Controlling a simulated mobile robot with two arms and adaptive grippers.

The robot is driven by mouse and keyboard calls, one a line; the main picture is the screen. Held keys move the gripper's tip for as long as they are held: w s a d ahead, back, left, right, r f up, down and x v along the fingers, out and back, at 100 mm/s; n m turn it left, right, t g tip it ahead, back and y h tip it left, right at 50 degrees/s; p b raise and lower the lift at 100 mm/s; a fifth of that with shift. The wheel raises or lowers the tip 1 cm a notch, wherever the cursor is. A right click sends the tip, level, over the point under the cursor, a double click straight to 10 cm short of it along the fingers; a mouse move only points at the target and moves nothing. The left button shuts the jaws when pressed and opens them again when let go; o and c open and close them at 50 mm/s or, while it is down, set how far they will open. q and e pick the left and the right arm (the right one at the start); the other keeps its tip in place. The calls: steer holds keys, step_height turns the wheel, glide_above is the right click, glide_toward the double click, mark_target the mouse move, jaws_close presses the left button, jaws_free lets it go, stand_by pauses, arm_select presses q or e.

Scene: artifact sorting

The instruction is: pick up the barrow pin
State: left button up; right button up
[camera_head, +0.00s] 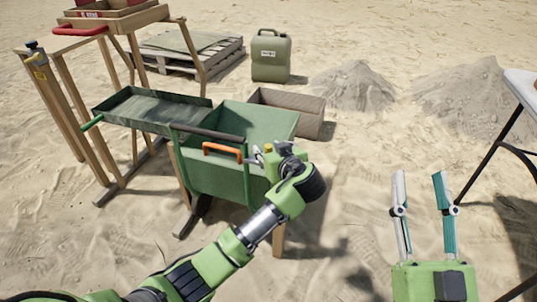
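The green barrow (262,118) stands on the sand left of centre, with an orange handle (222,151) on its near side. I cannot pick out the barrow pin with certainty. My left gripper (260,152) is at the near right side of the barrow, just right of the orange handle. Its fingers are small and partly hidden by its own wrist, so whether they hold anything is unclear. My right gripper (420,178) is open and empty over bare sand at the right, its two fingers pointing away from me.
A shallow green tray (150,108) on a wooden frame adjoins the barrow. A brown box (305,112) lies behind it. A green canister (271,56), a pallet (190,47) and sand heaps are farther back. A table (524,84) stands at the right edge.

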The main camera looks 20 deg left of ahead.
arm_select(q)
steer(key=shift+c, duration=0.3)
jaws_close()
steer(key=shift+r, duration=0.2)
